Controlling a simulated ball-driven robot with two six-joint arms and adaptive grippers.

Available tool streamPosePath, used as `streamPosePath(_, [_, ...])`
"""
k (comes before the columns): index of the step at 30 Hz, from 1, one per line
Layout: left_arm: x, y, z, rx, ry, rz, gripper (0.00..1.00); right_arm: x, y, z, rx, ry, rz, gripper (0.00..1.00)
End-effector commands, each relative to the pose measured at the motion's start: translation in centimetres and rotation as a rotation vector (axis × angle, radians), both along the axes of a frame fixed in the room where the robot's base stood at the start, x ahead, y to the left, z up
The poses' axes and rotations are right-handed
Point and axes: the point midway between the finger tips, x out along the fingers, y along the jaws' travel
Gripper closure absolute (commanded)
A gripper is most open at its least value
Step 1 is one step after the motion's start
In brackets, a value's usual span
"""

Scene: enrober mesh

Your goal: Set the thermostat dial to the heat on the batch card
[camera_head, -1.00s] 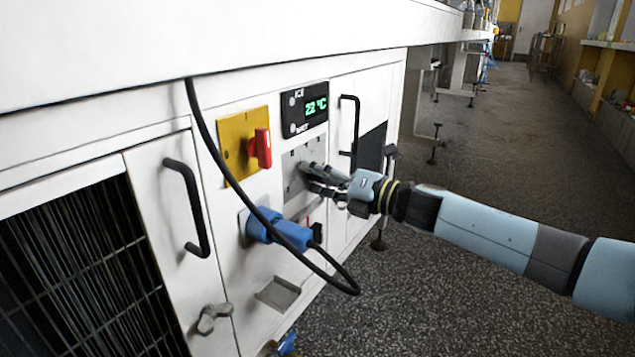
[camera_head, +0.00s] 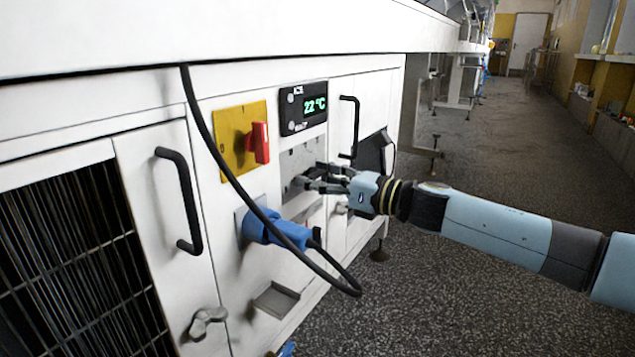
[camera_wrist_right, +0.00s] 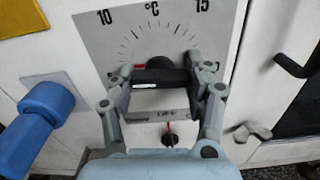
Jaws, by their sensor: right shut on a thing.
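The thermostat's grey dial plate (camera_head: 303,157) is on the white cabinet front, below a black display (camera_head: 304,107) reading 22 °C in green. In the right wrist view the plate (camera_wrist_right: 105,35) shows tick marks, 10, °C and 15. The black dial knob (camera_wrist_right: 160,70) carries a short white mark toward its left end. My right gripper (camera_head: 302,178) is at the plate; in the wrist view its fingers (camera_wrist_right: 165,76) are shut on the knob from both sides. The fingers hide part of the lower scale. I see no batch card. My left gripper is out of view.
A red switch (camera_head: 260,143) on a yellow plate (camera_head: 230,155) is left of the dial. A blue plug (camera_head: 275,230) with a hanging black cable (camera_head: 213,150) is below it. Black door handles (camera_head: 180,200) stick out. Open floor (camera_head: 470,290) lies to the right.

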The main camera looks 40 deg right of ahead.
Motion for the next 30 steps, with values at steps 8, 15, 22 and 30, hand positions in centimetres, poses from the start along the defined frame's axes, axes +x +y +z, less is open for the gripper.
streamPosePath(8, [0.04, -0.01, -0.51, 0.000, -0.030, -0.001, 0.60, -0.16, -0.04, -0.43, -0.078, -0.026, 0.000, 0.80])
streamPosePath(15, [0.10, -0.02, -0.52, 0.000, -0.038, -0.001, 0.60, -0.15, -0.06, -0.40, -0.093, -0.032, 0.000, 0.80])
streamPosePath(22, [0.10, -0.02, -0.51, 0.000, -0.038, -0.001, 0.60, -0.15, -0.06, -0.40, -0.093, -0.032, 0.000, 0.80])
streamPosePath(30, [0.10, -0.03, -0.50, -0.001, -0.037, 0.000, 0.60, -0.07, -0.05, -0.22, -0.092, -0.035, 0.000, 0.23])
